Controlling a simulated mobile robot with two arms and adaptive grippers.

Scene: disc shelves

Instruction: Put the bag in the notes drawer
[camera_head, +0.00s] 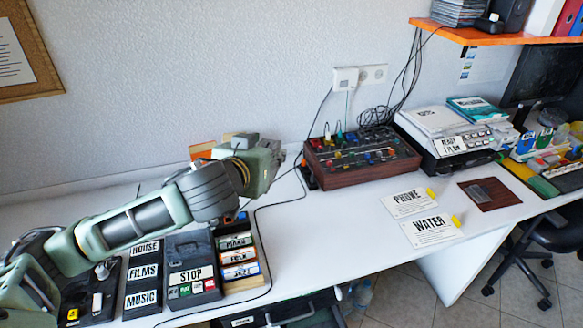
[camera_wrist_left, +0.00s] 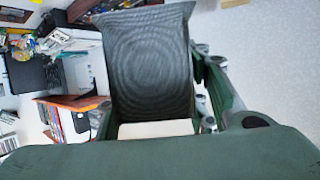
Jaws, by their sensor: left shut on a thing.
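My left gripper (camera_head: 262,165) is raised above the desk, left of the mixer. In the left wrist view it is shut on a dark grey, ribbed bag (camera_wrist_left: 150,65), which sits between the green fingers. A cream part shows at the bag's lower edge. In the head view the bag is mostly hidden behind the gripper and I cannot make it out. A dark drawer front (camera_head: 285,313) with a handle shows under the desk edge at the bottom. Its label is cut off, so I cannot tell if it is the notes drawer. My right gripper is not in view.
A wooden-sided mixer (camera_head: 360,157) with cables stands at the back. Boxes labelled STOP (camera_head: 190,272) and HOUSE, FILMS, MUSIC (camera_head: 142,275) lie below my left arm. PHONE (camera_head: 408,203) and WATER (camera_head: 431,229) cards lie on the right. The desk's middle is clear.

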